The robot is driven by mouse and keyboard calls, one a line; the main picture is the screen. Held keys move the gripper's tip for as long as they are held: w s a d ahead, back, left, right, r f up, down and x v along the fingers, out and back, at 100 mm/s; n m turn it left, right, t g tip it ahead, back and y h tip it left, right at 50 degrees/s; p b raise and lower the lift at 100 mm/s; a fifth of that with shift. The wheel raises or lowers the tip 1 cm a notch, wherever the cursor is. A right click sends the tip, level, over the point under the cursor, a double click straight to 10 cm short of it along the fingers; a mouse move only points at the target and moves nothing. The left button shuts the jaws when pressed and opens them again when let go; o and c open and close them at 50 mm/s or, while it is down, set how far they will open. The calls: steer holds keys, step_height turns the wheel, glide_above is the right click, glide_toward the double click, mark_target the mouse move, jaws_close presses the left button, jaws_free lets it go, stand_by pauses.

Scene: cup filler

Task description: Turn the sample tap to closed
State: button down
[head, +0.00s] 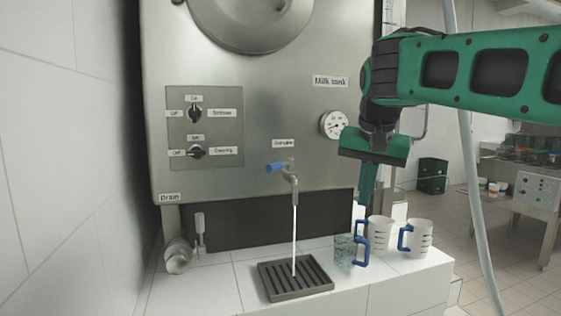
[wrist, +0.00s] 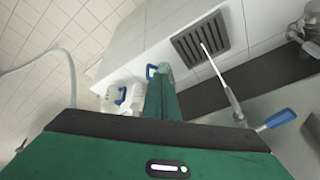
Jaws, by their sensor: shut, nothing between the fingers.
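The sample tap (head: 292,180) sticks out low on the front of the steel milk tank. Its blue handle (head: 276,167) points left, and a thin white stream runs from the spout down to the drain grate. In the wrist view the tap (wrist: 235,108) is at the right, with its blue handle (wrist: 280,118) pointing right. My gripper (head: 366,205) points down to the right of the tap, apart from it, above the measuring jugs. Its fingers (wrist: 160,80) are together in the wrist view and hold nothing.
The drain grate (head: 296,284) lies on the white tiled ledge. A clear jug (head: 345,250) and white jugs with blue handles (head: 417,238) stand to its right, near my fingers. A drain valve (head: 177,257) is at lower left. A hose (head: 470,170) hangs at right.

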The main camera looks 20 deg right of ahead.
steer(key=w+a+r+m+t+y, duration=0.1)
steer(key=w+a+r, duration=0.3)
steer(key=a+r, duration=0.25)
steer(key=w+a+r+t, duration=0.25)
steer(key=a+r, duration=0.25)
steer(key=r, duration=0.3)
glide_toward(281, 165)
step_height(281, 165, down, 4)
steer(key=d, duration=0.2)
steer(key=w+a, duration=0.1)
steer(key=w+a+f, duration=0.1)
steer(key=shift+w+g, duration=0.35)
steer(key=shift+d, duration=0.1)
